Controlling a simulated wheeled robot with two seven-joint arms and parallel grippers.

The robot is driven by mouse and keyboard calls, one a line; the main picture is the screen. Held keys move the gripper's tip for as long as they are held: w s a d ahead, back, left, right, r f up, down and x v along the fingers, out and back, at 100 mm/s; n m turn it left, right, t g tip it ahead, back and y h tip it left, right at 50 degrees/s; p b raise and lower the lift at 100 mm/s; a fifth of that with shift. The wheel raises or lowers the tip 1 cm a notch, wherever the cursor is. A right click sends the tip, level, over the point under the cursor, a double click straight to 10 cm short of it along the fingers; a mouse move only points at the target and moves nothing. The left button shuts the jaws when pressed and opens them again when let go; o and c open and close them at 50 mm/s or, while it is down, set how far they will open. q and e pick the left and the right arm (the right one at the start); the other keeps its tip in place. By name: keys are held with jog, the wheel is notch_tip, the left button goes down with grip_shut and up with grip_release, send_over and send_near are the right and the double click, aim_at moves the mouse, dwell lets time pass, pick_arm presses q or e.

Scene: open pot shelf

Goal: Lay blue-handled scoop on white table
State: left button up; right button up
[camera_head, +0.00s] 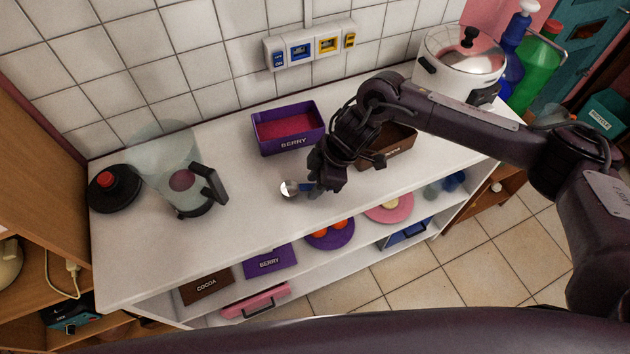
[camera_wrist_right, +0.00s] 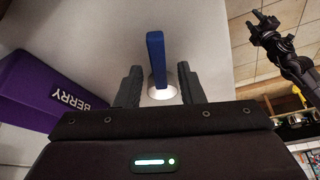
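The blue-handled scoop has a shiny metal bowl (camera_head: 289,188) and a blue handle (camera_head: 309,186), seen at or just above the white table (camera_head: 240,225) in the head view. My right gripper (camera_head: 325,186) is over the handle end and hides part of it. In the right wrist view the blue handle (camera_wrist_right: 156,55) and pale bowl (camera_wrist_right: 162,92) show between and beyond the two fingers of my right gripper (camera_wrist_right: 160,87), with gaps on both sides. The fingers are apart. A dark arm with a gripper (camera_wrist_right: 268,27), apparently my left, shows at the right wrist view's right edge; its fingers are unclear.
A purple BERRY bin (camera_head: 289,130) and a brown bin (camera_head: 388,146) stand behind my right gripper. A blender jug (camera_head: 187,190) and black lid (camera_head: 114,190) are at left, a cooker (camera_head: 460,65) at back right. The table's front left is bare.

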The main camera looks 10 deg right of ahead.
jog(key=b+v, duration=0.1)
jog(key=v, duration=1)
jog(key=shift+r, duration=0.3)
